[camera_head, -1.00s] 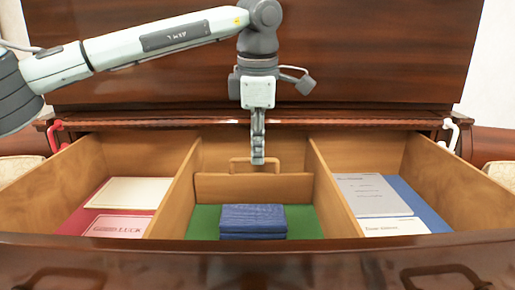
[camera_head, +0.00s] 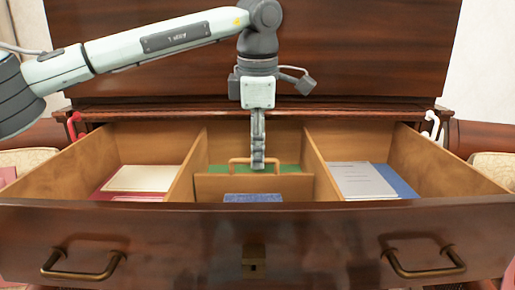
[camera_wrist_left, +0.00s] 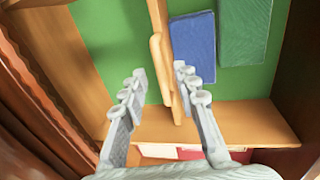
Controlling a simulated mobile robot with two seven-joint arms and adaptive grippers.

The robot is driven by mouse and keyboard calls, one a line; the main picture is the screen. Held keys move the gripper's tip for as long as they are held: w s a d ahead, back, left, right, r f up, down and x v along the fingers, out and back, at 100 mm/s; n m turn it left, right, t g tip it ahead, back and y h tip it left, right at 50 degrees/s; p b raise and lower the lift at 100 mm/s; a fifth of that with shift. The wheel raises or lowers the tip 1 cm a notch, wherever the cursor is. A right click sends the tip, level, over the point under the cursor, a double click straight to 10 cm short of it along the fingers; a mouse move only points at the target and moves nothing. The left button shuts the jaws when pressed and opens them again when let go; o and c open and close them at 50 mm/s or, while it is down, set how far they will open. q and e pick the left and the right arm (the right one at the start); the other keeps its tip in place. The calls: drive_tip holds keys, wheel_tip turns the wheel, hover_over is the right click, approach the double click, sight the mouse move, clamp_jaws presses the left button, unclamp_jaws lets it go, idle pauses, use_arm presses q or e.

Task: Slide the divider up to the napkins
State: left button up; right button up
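The wooden divider (camera_head: 285,187) stands upright across the middle drawer compartment, with a loop handle (camera_head: 232,165) on top. The dark blue napkins (camera_head: 253,198) lie just in front of it, mostly hidden by the drawer front in the head view. My left gripper (camera_head: 258,165) is at the handle. There the blue napkins (camera_wrist_left: 194,48) lie close beside the divider, with green folded cloth (camera_wrist_left: 243,32) beyond; any gap at the divider is hard to judge. My right gripper is out of view.
Fixed wooden partitions (camera_head: 187,170) bound the compartment on both sides. The left compartment holds a cream booklet (camera_head: 145,178); the right holds a grey booklet (camera_head: 358,180). Bare green floor (camera_head: 285,168) shows behind the divider. The drawer front (camera_head: 180,235) stands nearest me.

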use_arm(q)
wheel_tip(320, 180, up, 12)
drive_tip(key=s, duration=0.2)
drive_tip(key=shift+s, duration=0.2)
idle(0.3)
